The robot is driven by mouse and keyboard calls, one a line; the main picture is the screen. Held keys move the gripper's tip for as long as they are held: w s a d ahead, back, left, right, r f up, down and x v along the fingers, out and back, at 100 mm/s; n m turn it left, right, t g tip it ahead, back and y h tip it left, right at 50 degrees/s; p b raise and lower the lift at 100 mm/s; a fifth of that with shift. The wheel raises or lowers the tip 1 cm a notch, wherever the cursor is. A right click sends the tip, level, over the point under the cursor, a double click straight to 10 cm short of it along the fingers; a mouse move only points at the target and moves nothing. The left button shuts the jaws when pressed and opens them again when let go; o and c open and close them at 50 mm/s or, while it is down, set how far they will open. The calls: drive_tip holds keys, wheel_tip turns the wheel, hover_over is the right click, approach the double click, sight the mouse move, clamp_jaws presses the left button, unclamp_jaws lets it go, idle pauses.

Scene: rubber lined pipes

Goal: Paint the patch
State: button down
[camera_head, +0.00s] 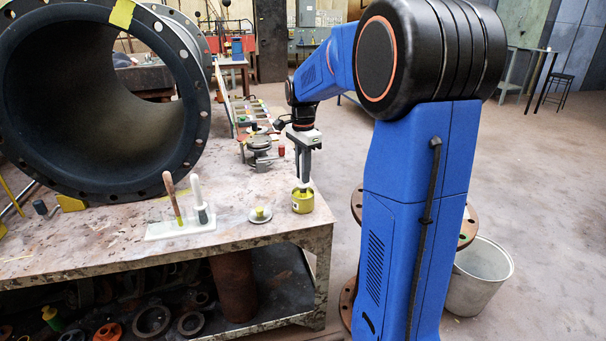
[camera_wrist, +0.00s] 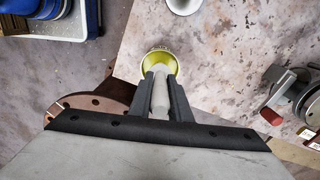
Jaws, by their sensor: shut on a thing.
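My gripper (camera_head: 303,178) is shut on a pale-handled tool, likely a brush (camera_wrist: 160,95), upright at the yellow paint can (camera_head: 303,203). In the wrist view the can's round yellow rim (camera_wrist: 172,57) shows just beyond the fingers. The tool's lower end is hidden, so I cannot tell how deep it sits in the can. The large dark rubber-lined pipe (camera_head: 130,128) lies on the table at the left, its flanged opening facing the head camera. I cannot make out a distinct patch on its lining.
A white holder (camera_head: 180,230) with two upright handled tools stands left of the can. A small lid-like dish (camera_head: 260,215) with a yellow knob lies between them. A metal clamp-like device (camera_head: 259,150) stands behind. The table's right edge (camera_head: 325,235) is close to the can.

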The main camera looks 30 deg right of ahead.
drive_tip(key=shift+r, duration=3.1)
